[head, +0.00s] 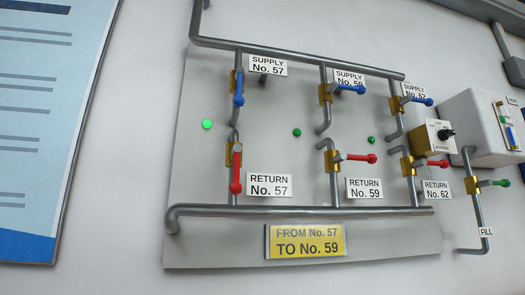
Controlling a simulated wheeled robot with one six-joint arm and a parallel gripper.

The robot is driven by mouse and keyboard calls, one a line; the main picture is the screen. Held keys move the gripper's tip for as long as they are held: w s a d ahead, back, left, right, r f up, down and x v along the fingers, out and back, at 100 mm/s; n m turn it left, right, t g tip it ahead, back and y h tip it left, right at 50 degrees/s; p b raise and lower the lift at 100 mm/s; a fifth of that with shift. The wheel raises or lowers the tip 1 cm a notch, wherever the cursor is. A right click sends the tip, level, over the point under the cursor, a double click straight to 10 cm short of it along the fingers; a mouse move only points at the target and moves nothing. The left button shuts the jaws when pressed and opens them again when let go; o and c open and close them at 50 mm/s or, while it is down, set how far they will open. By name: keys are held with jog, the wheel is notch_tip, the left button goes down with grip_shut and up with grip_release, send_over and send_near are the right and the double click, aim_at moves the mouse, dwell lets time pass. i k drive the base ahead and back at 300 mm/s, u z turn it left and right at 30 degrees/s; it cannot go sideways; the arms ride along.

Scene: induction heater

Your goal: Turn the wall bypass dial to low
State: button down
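A black dial (446,133) sits on a small cream-coloured box (424,146) at the right of the wall panel in the head view. The box has small print that I cannot read, so I cannot tell which setting the dial points to. I cannot confirm from its print that it is the bypass dial. My gripper is not in view.
A grey panel (200,230) carries pipes and blue and red valve levers, labelled 57, 59 and 62. Pipes and the No. 62 red lever (438,163) lie close below the box. A white unit (465,115) is behind it. A green FILL lever (500,183) is lower right.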

aim_at(444, 136)
jog(key=u, duration=0.1)
jog(key=i, duration=1)
jog(key=u, duration=0.05)
jog(key=k, duration=1.1)
jog(key=z, duration=1.15)
jog(key=i, duration=0.6)
jog(key=z, duration=0.25)
